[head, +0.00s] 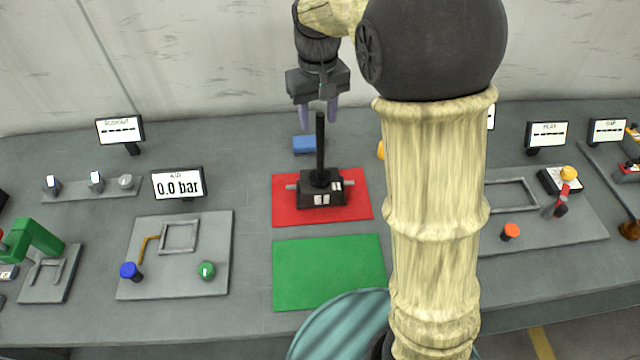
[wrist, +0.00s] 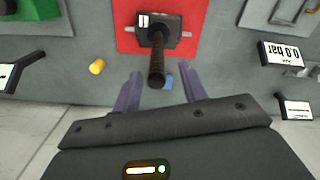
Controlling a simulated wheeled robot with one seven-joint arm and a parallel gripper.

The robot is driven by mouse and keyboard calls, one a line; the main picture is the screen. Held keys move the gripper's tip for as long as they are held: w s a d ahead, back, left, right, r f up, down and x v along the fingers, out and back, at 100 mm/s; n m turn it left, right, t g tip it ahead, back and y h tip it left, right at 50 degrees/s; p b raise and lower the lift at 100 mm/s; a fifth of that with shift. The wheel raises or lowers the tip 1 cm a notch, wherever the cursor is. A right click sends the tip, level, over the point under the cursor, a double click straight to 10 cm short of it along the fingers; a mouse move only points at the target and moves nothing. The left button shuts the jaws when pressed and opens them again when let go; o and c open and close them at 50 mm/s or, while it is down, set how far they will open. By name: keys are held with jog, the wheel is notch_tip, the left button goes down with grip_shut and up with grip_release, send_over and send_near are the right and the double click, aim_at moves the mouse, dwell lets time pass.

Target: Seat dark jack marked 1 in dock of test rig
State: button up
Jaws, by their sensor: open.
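A dark jack (head: 322,193) with a tall black upright post stands on the red mat (head: 290,214); pale marks show on its base, too small to read. It also shows in the wrist view (wrist: 158,32). My gripper (head: 319,114) is open and empty, pointing down above and behind the jack, near the post's top. In the wrist view the post shows between the fingers (wrist: 160,90), without clear contact. A grey plate (head: 145,280) left of the mats bears a square frame (head: 180,236), beside a "0.0 bar" display (head: 178,185). Another plate (head: 585,222) at right has a similar frame (head: 512,194); which is the test rig's dock is unclear.
A green mat (head: 330,272) lies empty in front of the red one. A blue block (head: 306,144) lies behind the jack, and a yellow cylinder (wrist: 97,67) is nearby. Blue (head: 130,271) and green (head: 206,271) knobs stand on the left plate. My arm hides part of the right side.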

aim_at(320, 130)
jog(key=f, duration=0.4)
jog(key=shift+s+d+f+p, duration=0.15)
jog(key=shift+d+f+p, duration=0.05)
jog(key=shift+f+p, duration=0.15)
jog(key=shift+c, duration=0.2)
grip_shut()
dwell(1.1)
jog(key=shift+r, duration=0.25)
